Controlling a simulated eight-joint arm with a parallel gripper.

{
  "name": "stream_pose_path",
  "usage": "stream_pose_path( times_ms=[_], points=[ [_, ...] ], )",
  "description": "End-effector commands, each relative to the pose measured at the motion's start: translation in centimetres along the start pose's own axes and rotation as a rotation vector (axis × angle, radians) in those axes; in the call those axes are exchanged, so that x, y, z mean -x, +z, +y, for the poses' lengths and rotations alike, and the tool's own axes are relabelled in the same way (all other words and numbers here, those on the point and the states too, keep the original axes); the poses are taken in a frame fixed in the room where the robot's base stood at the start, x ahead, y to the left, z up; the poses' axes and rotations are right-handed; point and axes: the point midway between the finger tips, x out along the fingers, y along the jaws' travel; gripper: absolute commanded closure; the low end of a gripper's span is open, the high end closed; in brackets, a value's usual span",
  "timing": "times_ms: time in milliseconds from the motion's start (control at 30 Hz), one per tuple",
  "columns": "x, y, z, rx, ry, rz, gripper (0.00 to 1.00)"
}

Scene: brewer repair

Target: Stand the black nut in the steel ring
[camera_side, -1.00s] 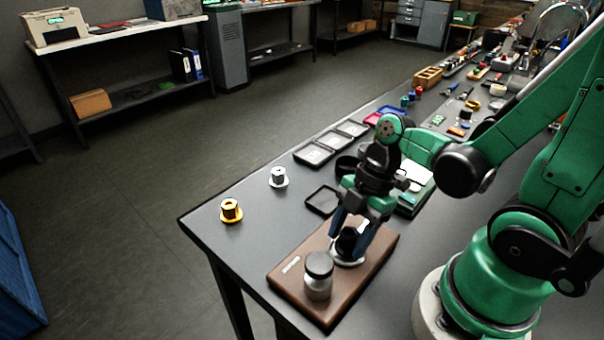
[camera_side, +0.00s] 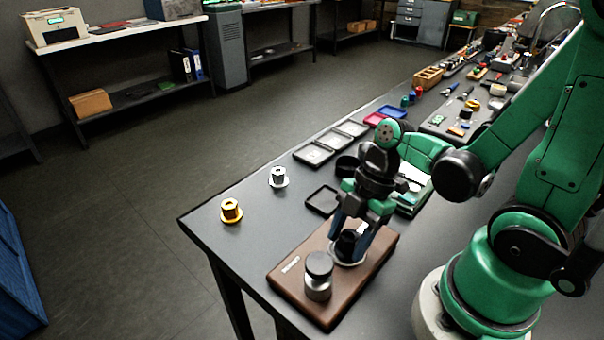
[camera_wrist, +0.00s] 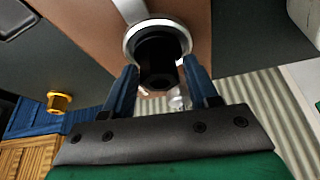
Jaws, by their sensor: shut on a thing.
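The black nut (camera_side: 347,244) is between the blue fingers of my gripper (camera_side: 350,238), over the brown board (camera_side: 298,303). It also shows in the wrist view (camera_wrist: 157,62), where the fingertips (camera_wrist: 159,75) stand on either side of it. The steel ring (camera_wrist: 130,36) surrounds the far end of the nut in the wrist view. In the side view the ring (camera_side: 349,263) shows as a pale rim below the nut. The nut looks upright and within the ring's outline. Whether it rests on the board is hidden.
A gold nut (camera_side: 231,209) and a silver nut (camera_side: 278,176) stand on the table to the left. An empty black tray (camera_side: 322,201) lies behind the board. The table's left corner is clear.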

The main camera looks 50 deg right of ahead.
Motion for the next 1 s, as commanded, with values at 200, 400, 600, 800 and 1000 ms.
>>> stream_pose_path(
  times_ms=[200,400,600,800,1000],
  points=[
    [-0.12,0.05,0.01,0.000,0.000,0.000,1.00],
    [-0.31,0.13,0.02,0.000,0.000,0.000,1.00],
    [-0.37,0.15,0.00,0.000,0.000,0.000,0.13],
    [-0.37,0.15,0.00,0.000,0.000,0.000,0.10],
    [-0.37,0.15,0.00,0.000,0.000,0.000,0.00]
  ],
)
